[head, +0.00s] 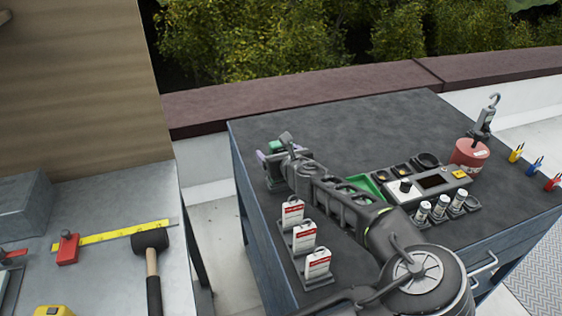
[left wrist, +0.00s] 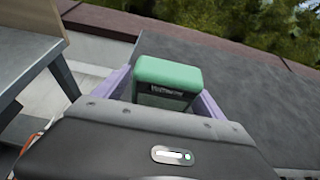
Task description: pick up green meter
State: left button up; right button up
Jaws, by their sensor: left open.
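The green meter (left wrist: 168,75) stands near the far left corner of the dark work table (head: 350,125). In the left wrist view its green top and a dark front panel show, and its lower part is hidden behind my gripper body. In the head view only a little of the green meter (head: 276,146) shows, the rest covered by my arm. My left gripper (left wrist: 160,90) is open, with one purple finger on each side of the meter. I cannot tell whether the fingers touch it. It also shows in the head view (head: 271,157). My right gripper is in neither view.
White-and-red tagged padlocks (head: 303,236) stand in a rack near the left edge. A green tray (head: 363,184), a grey device (head: 428,186), white cylinders (head: 440,206) and a red container (head: 469,154) sit to the right. A side bench holds a mallet (head: 150,241).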

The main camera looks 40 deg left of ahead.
pick_arm(q)
jog(key=shift+c, duration=0.2)
dwell(0.3)
grip_shut()
dwell(0.7)
jog(key=shift+r, duration=0.1)
notch_tip(320, 180, up, 10)
jog(key=p, duration=0.1)
dwell(0.5)
dwell(0.5)
